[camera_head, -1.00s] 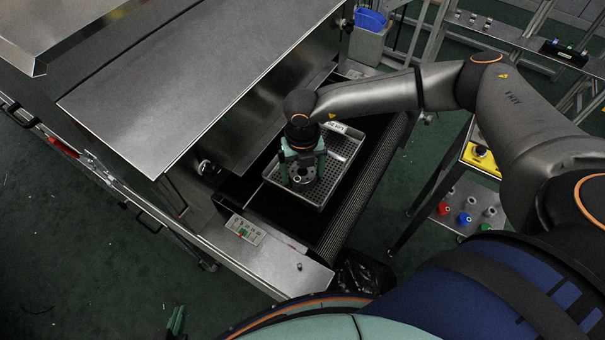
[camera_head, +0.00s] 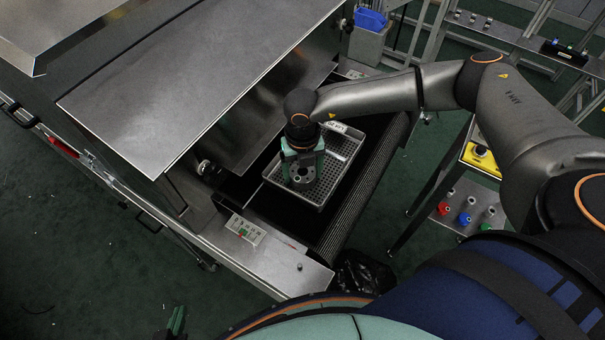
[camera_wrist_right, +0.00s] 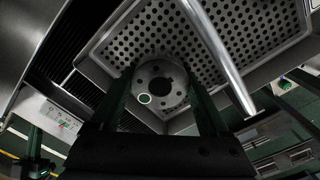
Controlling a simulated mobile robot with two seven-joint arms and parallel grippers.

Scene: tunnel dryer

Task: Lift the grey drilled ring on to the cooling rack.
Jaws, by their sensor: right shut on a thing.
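The grey drilled ring (camera_head: 302,181) is at the near end of a perforated metal tray (camera_head: 335,182) on the dryer's belt. My right gripper (camera_head: 302,170) points down over the tray and is shut on the ring. In the right wrist view the ring (camera_wrist_right: 160,86) sits between the two green fingers, its centre hole and small drilled holes showing. I cannot tell whether it touches the tray floor. Of my left gripper (camera_head: 177,322), only a green piece shows at the bottom edge; its jaw state is unclear. I cannot pick out the cooling rack with certainty.
The dryer's metal hood (camera_head: 200,80) stands close left of my right gripper. A control panel (camera_head: 244,229) is on the near ledge. At right are a shelf with coloured knobs (camera_head: 465,215) and a tiered metal frame (camera_head: 520,38). A blue bin (camera_head: 369,20) stands behind.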

